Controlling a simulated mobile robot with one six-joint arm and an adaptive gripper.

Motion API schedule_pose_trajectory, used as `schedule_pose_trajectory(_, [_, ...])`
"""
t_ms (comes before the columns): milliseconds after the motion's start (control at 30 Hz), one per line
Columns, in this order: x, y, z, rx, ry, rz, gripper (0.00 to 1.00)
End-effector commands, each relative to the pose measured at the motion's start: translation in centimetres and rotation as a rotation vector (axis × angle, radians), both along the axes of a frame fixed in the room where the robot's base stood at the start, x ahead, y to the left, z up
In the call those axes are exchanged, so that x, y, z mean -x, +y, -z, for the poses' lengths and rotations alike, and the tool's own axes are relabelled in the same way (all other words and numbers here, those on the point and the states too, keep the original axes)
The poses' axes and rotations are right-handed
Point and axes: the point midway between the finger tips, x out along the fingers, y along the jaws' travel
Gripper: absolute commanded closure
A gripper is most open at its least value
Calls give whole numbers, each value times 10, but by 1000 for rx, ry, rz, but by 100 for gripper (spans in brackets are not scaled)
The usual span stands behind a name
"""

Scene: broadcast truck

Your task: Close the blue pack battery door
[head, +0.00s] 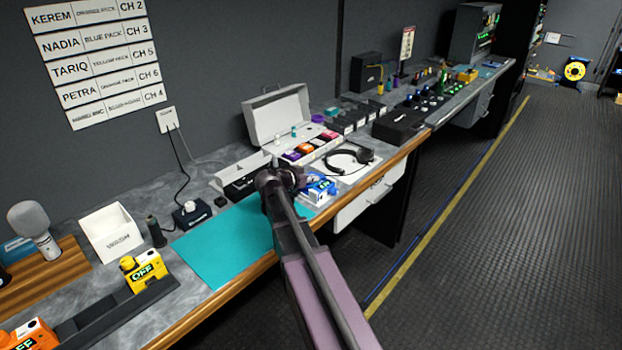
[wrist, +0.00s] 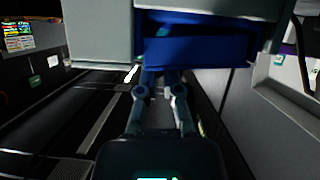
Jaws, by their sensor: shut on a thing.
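The blue pack (head: 318,188) lies near the front edge of the counter, just right of my gripper (head: 297,178) in the head view. In the wrist view, a blue panel (wrist: 200,52), which looks like the battery door, hangs at the top centre under a darker blue part. My gripper (wrist: 160,78) is close below it, its fingertips at the panel's lower left edge and shut on it. The tips are partly hidden there. How far the door stands from the pack cannot be told, as my arm and the angle hide it in the head view.
A teal mat (head: 222,246) lies left of my arm. Headphones (head: 348,158) lie on a white sheet behind the pack, near an open grey case (head: 278,115). A yellow pack (head: 143,270) sits in a dark rack at the front left. The floor aisle on the right is clear.

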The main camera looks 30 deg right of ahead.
Motion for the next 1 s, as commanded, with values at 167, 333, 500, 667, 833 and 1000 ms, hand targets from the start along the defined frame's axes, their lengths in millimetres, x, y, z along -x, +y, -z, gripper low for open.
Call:
schedule_pose_trajectory(167, [0,0,0,0,0,0,100])
schedule_pose_trajectory(333, [0,0,0,1,1,-1,81])
schedule_pose_trajectory(500, [0,0,0,1,1,-1,57])
schedule_pose_trajectory(667, [0,0,0,1,1,-1,57])
schedule_pose_trajectory(833, [0,0,0,1,1,-1,57])
schedule_pose_trajectory(1000, [0,0,-1,1,1,-1,57])
